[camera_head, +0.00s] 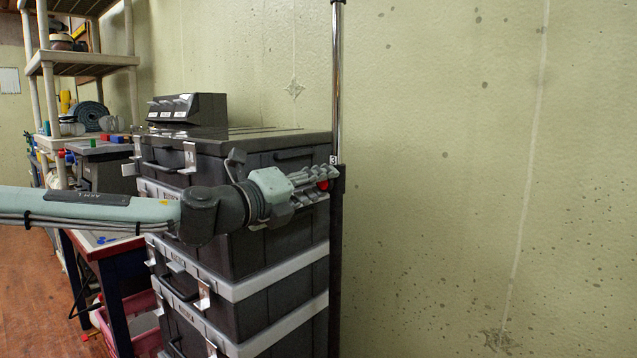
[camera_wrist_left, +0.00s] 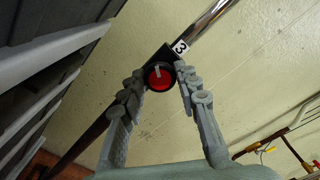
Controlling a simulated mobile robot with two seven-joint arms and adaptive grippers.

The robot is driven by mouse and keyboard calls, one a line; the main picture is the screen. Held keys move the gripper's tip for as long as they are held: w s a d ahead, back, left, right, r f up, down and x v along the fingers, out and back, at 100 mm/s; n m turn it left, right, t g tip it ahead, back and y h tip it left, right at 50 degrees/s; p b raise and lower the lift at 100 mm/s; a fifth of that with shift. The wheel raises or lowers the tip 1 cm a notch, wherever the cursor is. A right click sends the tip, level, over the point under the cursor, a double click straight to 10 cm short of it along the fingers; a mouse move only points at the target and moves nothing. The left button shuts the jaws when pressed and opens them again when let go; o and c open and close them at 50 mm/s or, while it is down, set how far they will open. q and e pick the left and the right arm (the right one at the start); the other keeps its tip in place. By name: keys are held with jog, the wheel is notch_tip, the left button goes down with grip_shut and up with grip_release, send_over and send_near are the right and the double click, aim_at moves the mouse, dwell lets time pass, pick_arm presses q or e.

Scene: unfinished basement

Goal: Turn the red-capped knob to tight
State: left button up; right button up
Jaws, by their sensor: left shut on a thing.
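The red-capped knob (camera_wrist_left: 159,77) shows in the left wrist view as a round red disc with a pale pointer mark and a dark rim. It sits on a dark collar of a vertical pole (camera_head: 337,100), just below a white label with "3" (camera_wrist_left: 180,47). In the head view a small part of the red knob (camera_head: 323,185) shows at the fingertips. My left gripper (camera_head: 322,180) is shut on the knob, with one finger on each side of it in the left wrist view (camera_wrist_left: 160,80). My right gripper is not in view.
Stacked dark cases (camera_head: 265,250) with pale bands and latches stand just left of the pole. A dark box with switches (camera_head: 187,108) sits on top. A pale wall (camera_head: 480,180) is close behind. A shelf unit (camera_head: 82,62) stands at the far left.

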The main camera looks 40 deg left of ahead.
pick_arm(q)
jog(key=shift+m, duration=0.9)
jog(key=m, duration=0.5)
jog(key=shift+m, duration=2.1)
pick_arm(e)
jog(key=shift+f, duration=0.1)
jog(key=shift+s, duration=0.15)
pick_arm(q)
jog(key=o, duration=1.2)
jog(key=shift+c, duration=0.2)
